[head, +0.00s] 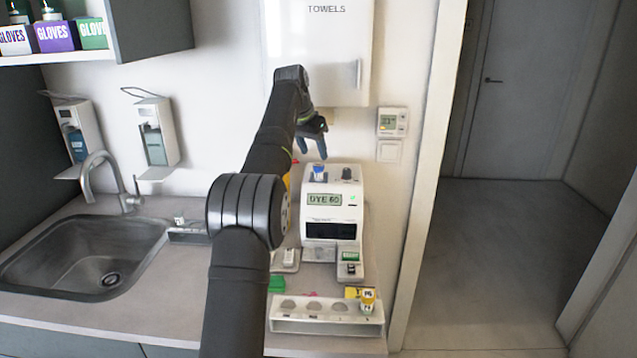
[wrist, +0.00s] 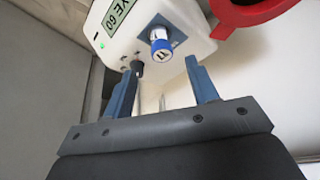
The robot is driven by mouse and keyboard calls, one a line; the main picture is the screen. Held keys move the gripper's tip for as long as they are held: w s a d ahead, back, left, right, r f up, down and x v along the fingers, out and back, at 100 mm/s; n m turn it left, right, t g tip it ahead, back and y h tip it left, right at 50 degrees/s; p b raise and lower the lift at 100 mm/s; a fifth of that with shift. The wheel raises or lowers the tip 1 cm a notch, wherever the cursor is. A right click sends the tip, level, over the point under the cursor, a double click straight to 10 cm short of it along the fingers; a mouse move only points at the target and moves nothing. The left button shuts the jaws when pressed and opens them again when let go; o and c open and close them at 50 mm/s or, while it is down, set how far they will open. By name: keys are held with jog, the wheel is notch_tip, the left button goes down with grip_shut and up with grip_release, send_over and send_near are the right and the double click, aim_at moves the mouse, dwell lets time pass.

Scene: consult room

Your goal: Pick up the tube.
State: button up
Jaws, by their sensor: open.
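My gripper (head: 312,152) is above the machine, over the tube. Its two blue fingers (wrist: 163,78) are apart with nothing between them. The tube's lower part is hidden in the machine.
A dark knob (head: 346,174) stands right of the tube on the machine; a red ring-shaped thing (wrist: 245,14) is close by in the wrist view. A towel dispenser (head: 316,60) hangs above. A sink (head: 85,255) lies left. My arm hides part of the counter.

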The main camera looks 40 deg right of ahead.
aim_at(318, 165)
jog(key=x, duration=0.7)
jog(key=shift+w+d+f, duration=0.15)
jog(key=c, duration=1.1)
